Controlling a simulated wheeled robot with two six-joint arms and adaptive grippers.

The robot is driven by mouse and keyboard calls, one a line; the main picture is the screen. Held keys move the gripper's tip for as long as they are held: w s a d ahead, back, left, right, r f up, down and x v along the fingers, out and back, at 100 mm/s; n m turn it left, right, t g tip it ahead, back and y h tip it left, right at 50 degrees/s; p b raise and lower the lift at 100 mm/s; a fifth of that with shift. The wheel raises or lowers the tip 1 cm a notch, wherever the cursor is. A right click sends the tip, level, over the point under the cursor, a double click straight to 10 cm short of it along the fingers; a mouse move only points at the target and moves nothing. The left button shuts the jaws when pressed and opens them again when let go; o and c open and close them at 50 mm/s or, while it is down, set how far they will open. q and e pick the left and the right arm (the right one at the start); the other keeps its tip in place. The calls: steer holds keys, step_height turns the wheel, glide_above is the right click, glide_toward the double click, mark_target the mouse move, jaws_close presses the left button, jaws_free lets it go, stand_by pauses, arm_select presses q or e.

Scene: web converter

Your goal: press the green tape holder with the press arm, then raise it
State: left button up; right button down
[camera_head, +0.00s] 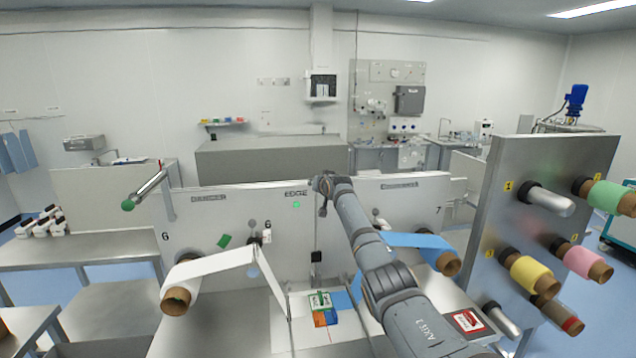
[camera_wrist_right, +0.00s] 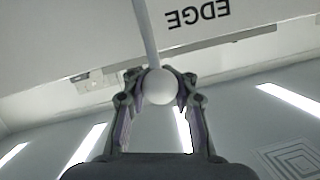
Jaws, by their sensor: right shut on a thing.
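My right gripper (camera_head: 322,185) is at the top edge of the white machine panel, by the EDGE label. In the right wrist view, my right gripper (camera_wrist_right: 160,80) is shut on a white ball knob (camera_wrist_right: 159,90) at the end of a grey rod (camera_wrist_right: 145,35), which looks like the press arm. In the head view the knob is hidden by my gripper. The green tape holder (camera_head: 320,300), a small green and white piece, lies on the bench below, with orange and blue pieces beside it. My left gripper is not in view.
A white roll (camera_head: 181,288) and a blue roll (camera_head: 447,262) feed webs toward the bench. A panel of coloured rolls (camera_head: 485,230) stands close at right. A red-labelled box (camera_head: 467,321) lies near my right arm.

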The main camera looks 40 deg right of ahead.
steer(key=shift+f, duration=0.2)
steer(key=c, duration=1.5)
jaws_free()
steer(key=o, duration=0.5)
steer(key=shift+w, duration=0.15)
steer(key=shift+c, duration=0.2)
steer(key=shift+s+r, duration=0.15)
steer(key=shift+s, duration=0.05)
steer(key=shift+s+a+r, duration=0.15)
steer(key=shift+s, duration=0.35)
steer(key=v, duration=1)
steer(key=shift+s+a, duration=0.2)
steer(key=shift+s, duration=0.05)
